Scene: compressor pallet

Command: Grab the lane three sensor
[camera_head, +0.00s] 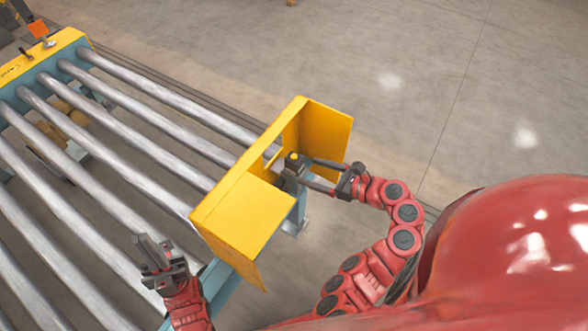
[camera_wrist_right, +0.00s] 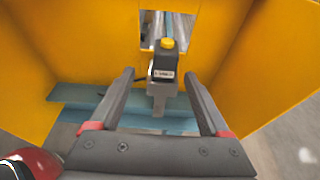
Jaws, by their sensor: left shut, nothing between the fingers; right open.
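The sensor (camera_wrist_right: 163,72) is a small dark box with a yellow cap and a pale label, on a grey bracket inside the yellow housing. It also shows in the head view (camera_head: 294,160), at the housing's opening. My right gripper (camera_head: 305,172) reaches into the housing; in the right wrist view its open fingers (camera_wrist_right: 160,85) stand to the left and right of the sensor's bracket. The sensor appears just beyond the fingertips; I cannot tell whether they touch it. My left gripper (camera_head: 152,257) is shut and empty over the rollers at lower left.
The yellow housing (camera_head: 240,215) has walls on both sides of my right gripper and a cut-out behind the sensor. A roller conveyor (camera_head: 130,145) runs to the upper left. The concrete floor (camera_head: 430,70) at the upper right is clear.

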